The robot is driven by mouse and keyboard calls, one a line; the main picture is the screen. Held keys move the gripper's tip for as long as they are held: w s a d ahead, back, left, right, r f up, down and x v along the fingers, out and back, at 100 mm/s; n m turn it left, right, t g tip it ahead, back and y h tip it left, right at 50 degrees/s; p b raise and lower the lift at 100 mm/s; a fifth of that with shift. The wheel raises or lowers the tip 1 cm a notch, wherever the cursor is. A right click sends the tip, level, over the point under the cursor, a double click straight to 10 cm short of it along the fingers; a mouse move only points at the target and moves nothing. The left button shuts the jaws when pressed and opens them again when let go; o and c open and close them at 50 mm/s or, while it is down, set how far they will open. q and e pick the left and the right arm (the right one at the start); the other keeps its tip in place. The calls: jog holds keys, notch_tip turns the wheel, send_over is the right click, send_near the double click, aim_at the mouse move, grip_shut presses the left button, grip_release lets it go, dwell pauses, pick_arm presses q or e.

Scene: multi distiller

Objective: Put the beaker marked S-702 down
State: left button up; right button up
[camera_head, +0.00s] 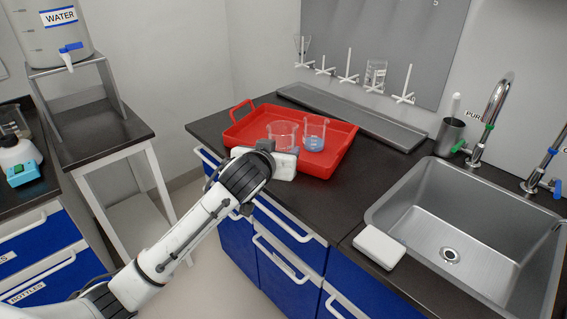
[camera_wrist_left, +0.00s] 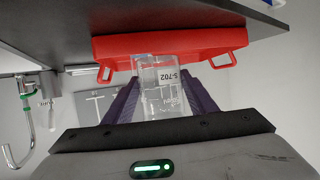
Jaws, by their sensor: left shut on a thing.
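The beaker marked S-702 (camera_wrist_left: 165,84) is clear glass, and its label shows upside down in the left wrist view. It sits between the two dark fingers of my left gripper (camera_wrist_left: 161,98), which is shut on it. In the head view the clear beaker (camera_head: 282,129) is at the front of the red tray (camera_head: 334,160), with my left gripper (camera_head: 283,149) at its near side. I cannot tell whether its base touches the tray. A second beaker with blue liquid (camera_head: 315,135) stands in the tray just to its right. My right gripper is not in view.
The red tray lies on the black counter, with free room in its back and right parts. A grey drip tray (camera_head: 350,114) and pegs are behind it. A sink (camera_head: 455,225) and a white block (camera_head: 379,247) are at the right.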

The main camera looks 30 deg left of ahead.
pick_arm(q)
jog(key=shift+f, duration=3.15)
jog(key=shift+f+b, duration=0.1)
jog(key=shift+b, duration=0.2)
jog(key=shift+f, duration=0.15)
jog(key=o, duration=1.2)
jog(key=shift+c, duration=0.2)
